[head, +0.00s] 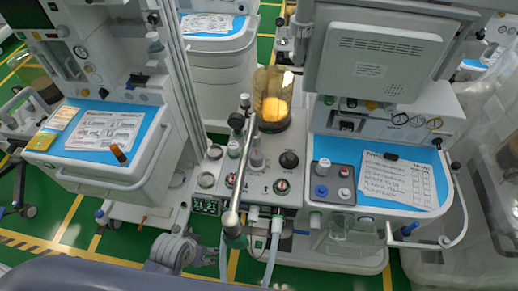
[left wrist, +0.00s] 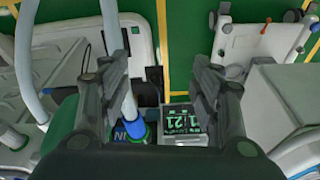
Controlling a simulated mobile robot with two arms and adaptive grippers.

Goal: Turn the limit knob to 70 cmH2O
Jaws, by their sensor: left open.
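The knob is not visible in that view. My right gripper is not in view.
A small green-digit display (head: 206,205) sits left on the block; the left wrist view shows it too (left wrist: 185,120). A pale metal tube (head: 239,165) slants up before the block. Hoses (head: 272,250) hang below it. A blue-topped worktop (head: 372,182) lies right.

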